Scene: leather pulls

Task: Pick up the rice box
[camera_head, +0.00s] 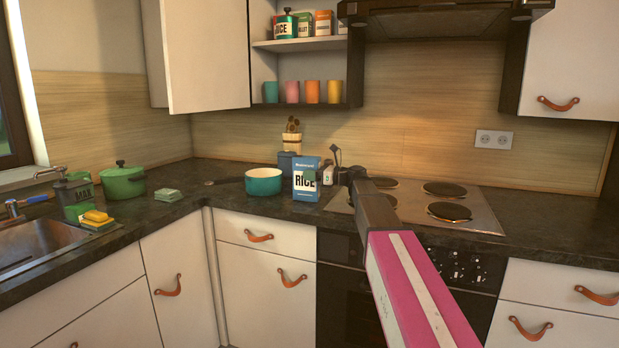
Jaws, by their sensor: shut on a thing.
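The rice box (302,188) is blue and white with "RICE" printed on its front. It is upright at the counter's front part, beside the teal pot. My gripper (324,174) reaches it from the right and is shut on its upper right part. The fingers are small and partly hidden against the box. I cannot tell whether the box's base touches the counter.
A teal pot (263,181) stands left of the box, with a utensil holder (291,140) behind. The stove (421,202) lies right, under my arm. A green pot (122,182) and sink (40,240) are at left. An open shelf (300,48) holds tins and cups.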

